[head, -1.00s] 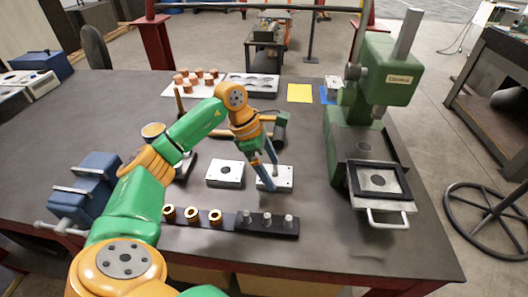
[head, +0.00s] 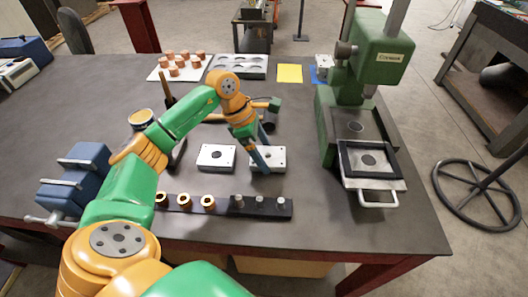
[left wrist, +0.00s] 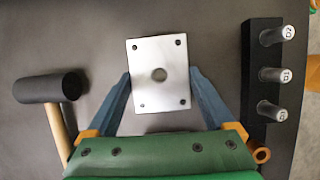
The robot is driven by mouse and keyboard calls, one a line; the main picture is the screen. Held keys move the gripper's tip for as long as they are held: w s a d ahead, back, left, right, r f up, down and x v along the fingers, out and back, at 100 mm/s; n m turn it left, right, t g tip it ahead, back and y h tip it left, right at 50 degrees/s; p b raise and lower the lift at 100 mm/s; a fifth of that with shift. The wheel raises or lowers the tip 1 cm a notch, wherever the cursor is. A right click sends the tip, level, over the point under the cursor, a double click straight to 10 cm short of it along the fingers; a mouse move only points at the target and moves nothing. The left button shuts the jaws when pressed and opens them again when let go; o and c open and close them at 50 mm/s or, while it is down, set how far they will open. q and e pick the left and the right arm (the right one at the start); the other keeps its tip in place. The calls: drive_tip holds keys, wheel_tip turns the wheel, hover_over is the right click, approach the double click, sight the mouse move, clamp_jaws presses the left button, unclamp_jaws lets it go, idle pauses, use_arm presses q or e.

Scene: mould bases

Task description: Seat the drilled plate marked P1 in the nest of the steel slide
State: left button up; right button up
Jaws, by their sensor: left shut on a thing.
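Two similar pale drilled plates lie side by side on the dark table; I cannot read a P1 mark on either. My left gripper (head: 262,163) reaches down over the right-hand plate (head: 275,154) and is shut on it. In the left wrist view this plate (left wrist: 158,96) sits between the blue fingers, with a centre hole and small corner holes. It appears to be at table level. The other plate (head: 216,148) lies free to its left. The steel slide (head: 378,183) with its dark-framed nest and front handle sits at the green press, on the right. My right gripper is out of view.
A dark rack (head: 222,203) with brass rings and steel pins lies in front of the plates. A hammer (left wrist: 50,87) lies beside the held plate. The green press (head: 375,65) rises behind the slide. A blue vice (head: 75,180) stands left. Table between plate and slide is clear.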

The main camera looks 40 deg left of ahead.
use_arm(q)
drive_tip(key=shift+r+p, duration=0.6)
drive_tip(key=shift+r, duration=0.3)
